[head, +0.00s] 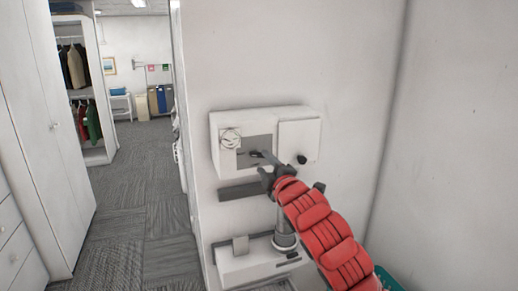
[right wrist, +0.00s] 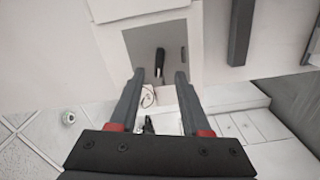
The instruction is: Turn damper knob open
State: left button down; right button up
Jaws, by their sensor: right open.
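A white wall box (head: 262,118) holds a grey recessed panel (head: 243,158) with a small dark knob on it. In the right wrist view this knob (right wrist: 159,62) is a dark elongated piece on the grey panel (right wrist: 143,42). My right gripper (head: 264,166) is open in front of the panel. In the right wrist view its two fingertips (right wrist: 160,77) stand either side of the knob's lower end; I cannot tell whether they touch it. In the head view the gripper partly hides the panel. My left gripper is not in view.
A round dial (head: 230,138) is at the box's left, and a white door (head: 299,138) with a black knob (head: 301,159) at its right. Below are a dark strip (head: 238,192) and a lower white unit (head: 243,264). Open carpet (head: 132,215) lies left, beside a wardrobe (head: 40,110).

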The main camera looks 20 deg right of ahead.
aim_at(258, 156)
jog(key=w, duration=0.1)
jog(key=w+p, duration=0.1)
jog(key=w, duration=0.1)
jog(key=shift+w+r, duration=0.2)
jog(key=shift+w, duration=0.05)
jog(key=shift+w+a+f+p, duration=0.15)
jog(key=shift+w+p, duration=0.25)
jog(key=shift+w, duration=0.3)
grip_shut()
